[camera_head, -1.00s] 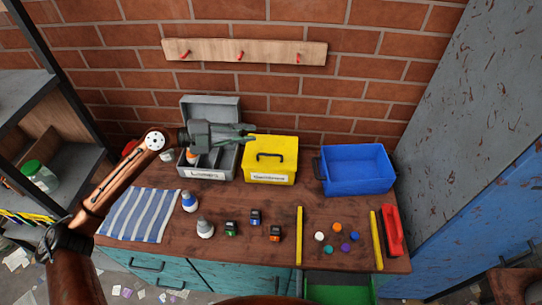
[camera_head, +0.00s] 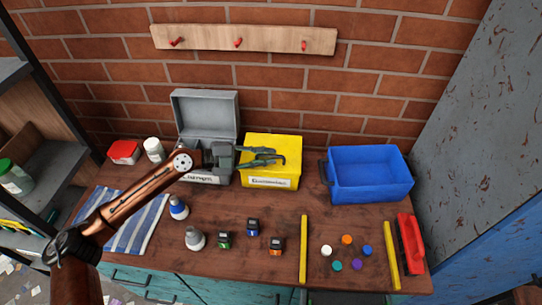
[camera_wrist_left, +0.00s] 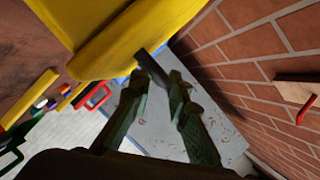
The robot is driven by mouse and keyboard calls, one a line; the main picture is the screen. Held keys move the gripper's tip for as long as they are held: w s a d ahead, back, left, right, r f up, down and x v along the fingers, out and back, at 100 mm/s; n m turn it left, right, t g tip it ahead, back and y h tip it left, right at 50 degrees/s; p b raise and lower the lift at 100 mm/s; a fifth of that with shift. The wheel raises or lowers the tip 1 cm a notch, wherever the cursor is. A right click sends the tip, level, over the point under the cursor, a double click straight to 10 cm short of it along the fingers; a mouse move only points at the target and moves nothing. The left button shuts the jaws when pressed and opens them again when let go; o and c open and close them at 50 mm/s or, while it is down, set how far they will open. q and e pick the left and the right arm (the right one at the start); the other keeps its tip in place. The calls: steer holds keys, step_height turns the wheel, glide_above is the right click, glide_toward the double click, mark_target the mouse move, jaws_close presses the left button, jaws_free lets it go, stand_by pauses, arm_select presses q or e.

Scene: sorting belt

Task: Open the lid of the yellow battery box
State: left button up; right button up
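The yellow battery box (camera_head: 271,176) stands at the back middle of the bench with its lid down and a white label on its front. My left gripper (camera_head: 279,156) reaches in from the left over the lid, with its fingers pointing right and apart. The fingers cover most of the lid's dark handle. In the left wrist view the yellow lid (camera_wrist_left: 125,40) fills the upper left. A dark bar that looks like the handle (camera_wrist_left: 150,64) shows at the tips of my left gripper (camera_wrist_left: 157,80). I cannot tell whether they touch. My right gripper is out of view.
An open grey box (camera_head: 205,110) stands left of the yellow box, and a blue bin (camera_head: 370,190) stands to its right. Bulbs, small blocks, coloured discs and yellow strips (camera_head: 303,250) lie in front. A brick wall (camera_head: 110,60) is close behind.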

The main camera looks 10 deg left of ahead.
arm_select(q)
steer(key=shift+x, duration=0.75)
steer(key=shift+c, duration=0.5)
jaws_close()
